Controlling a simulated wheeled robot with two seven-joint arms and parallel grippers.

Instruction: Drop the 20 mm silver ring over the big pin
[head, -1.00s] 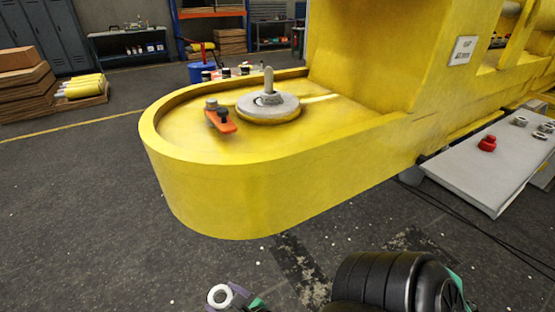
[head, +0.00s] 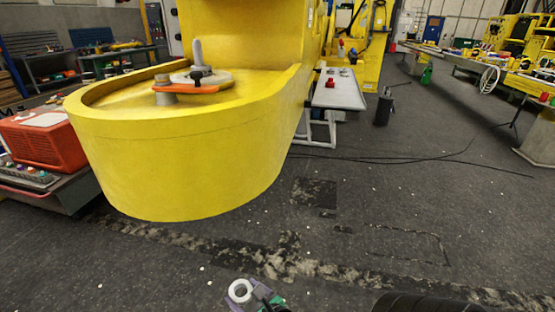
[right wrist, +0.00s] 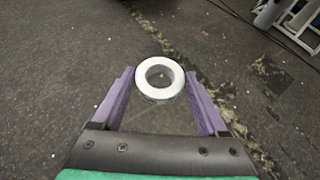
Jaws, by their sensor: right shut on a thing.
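The 20 mm silver ring (head: 232,291) is held flat by my right gripper (head: 246,294) at the bottom of the head view. In the right wrist view the ring (right wrist: 159,95) lies between the two purple fingertips of the gripper (right wrist: 159,76), hole facing the camera. The big pin (head: 197,52) stands upright from a grey round disc (head: 222,76) in the yellow boom end (head: 180,165). The ring is well apart from the pin, nearer the camera and low. My left gripper is not in view.
An orange lever (head: 205,89) with a grey stud (head: 163,84) sits in front of the pin. A white table (head: 340,97) stands right of the boom.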

